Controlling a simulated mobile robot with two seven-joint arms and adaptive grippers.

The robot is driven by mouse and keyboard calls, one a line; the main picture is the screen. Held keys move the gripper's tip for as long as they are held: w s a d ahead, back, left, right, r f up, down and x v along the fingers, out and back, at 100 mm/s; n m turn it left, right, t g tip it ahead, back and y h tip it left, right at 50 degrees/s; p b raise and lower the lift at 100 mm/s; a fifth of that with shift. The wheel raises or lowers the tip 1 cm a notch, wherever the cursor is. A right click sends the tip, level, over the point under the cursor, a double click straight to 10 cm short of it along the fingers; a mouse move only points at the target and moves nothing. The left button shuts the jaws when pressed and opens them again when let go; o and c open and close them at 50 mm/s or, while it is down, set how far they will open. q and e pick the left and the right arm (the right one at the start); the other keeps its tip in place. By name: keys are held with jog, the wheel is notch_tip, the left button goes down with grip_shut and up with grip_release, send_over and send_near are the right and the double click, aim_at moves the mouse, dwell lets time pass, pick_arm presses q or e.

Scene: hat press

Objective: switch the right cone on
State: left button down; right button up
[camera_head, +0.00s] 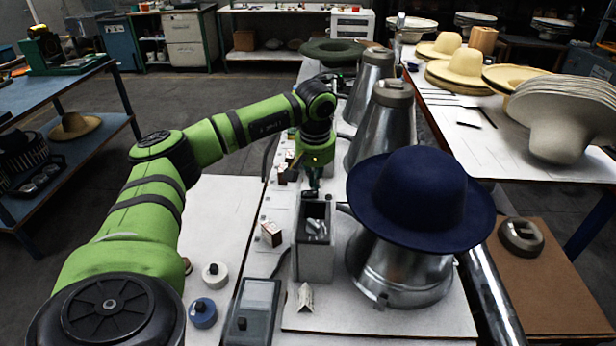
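Several metal cones stand in a row on a white-topped bench. The nearest cone (398,272) carries a navy blue hat (417,200). A middle cone (386,128) and a far cone (369,80) are bare. A grey open-topped control box (315,252) stands just left of the nearest cone, with a light lever-like part (315,226) inside its top. My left gripper (312,190) points down right above the back of this box. Its dark fingers look narrow, and I cannot tell whether they are apart or touch the box. My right gripper is not in view.
A small brown-and-white box (271,233), round-topped items (203,312) and a grey panel (254,310) lie left of the control box. A table (480,145) with stacked pale hats (566,112) is at right.

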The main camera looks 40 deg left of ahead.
aim_at(315, 193)
pick_arm(q)
jog(key=shift+f+b, duration=0.55)
jog(key=shift+f, duration=0.45)
jog(key=shift+r, duration=0.15)
notch_tip(315, 193, up, 7)
jog(key=p, duration=0.6)
dwell(0.4)
